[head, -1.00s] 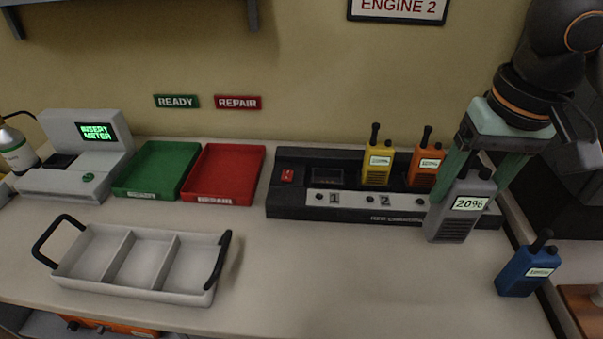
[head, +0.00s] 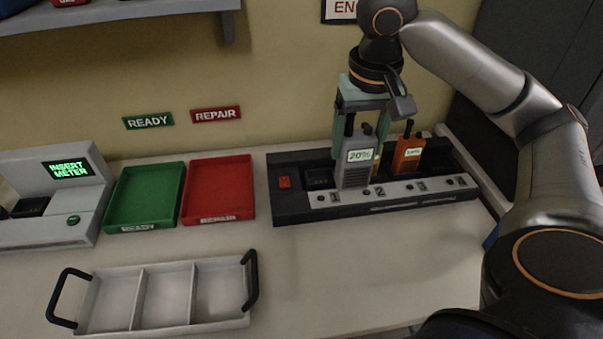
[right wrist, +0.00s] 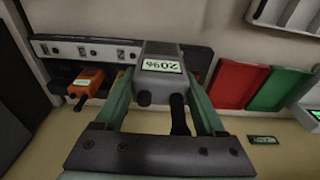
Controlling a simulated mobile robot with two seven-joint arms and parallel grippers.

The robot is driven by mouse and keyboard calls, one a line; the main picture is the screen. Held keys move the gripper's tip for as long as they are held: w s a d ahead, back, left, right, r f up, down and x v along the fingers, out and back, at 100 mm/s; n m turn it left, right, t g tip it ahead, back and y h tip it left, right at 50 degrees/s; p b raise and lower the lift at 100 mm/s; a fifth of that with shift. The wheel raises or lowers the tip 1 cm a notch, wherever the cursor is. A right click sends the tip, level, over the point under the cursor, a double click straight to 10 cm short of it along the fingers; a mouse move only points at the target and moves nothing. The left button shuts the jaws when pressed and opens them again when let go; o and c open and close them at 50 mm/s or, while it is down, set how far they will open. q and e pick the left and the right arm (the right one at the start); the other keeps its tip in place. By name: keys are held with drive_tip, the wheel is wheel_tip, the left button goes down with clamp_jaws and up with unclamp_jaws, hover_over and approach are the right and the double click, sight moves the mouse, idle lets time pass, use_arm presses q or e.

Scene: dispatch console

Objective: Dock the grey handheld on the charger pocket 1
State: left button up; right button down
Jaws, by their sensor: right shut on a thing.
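The grey handheld (head: 355,172), with a "20%" screen, is upright in my right gripper (head: 361,132), which is shut on it. In the right wrist view the grey handheld (right wrist: 161,62) sits between the two green fingers. The charger (head: 290,207) is a long black dock with a numbered grey front strip. Pocket 1 (head: 318,179) shows as a dark, empty slot left of the grey handheld. The grey handheld appears in front of the charger between numbers 1 and 2; whether it touches the charger cannot be told. My left gripper is out of view.
A yellow handheld (head: 379,160) is mostly hidden behind the grey one. An orange handheld (head: 408,154) stands in the charger to the right. Green (head: 146,228) and red (head: 218,217) trays lie left of the charger. A grey divided tray (head: 165,327) lies in front.

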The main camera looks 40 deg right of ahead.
drive_tip(key=shift+w+f, duration=0.1)
drive_tip(key=shift+w, duration=0.15)
drive_tip(key=w+d+f+b, duration=0.4)
drive_tip(key=w+d+f, duration=0.1)
drive_tip(key=w+f, duration=0.7)
drive_tip(key=shift+w+f, duration=0.4)
unclamp_jaws()
drive_tip(key=shift+f, duration=0.15)
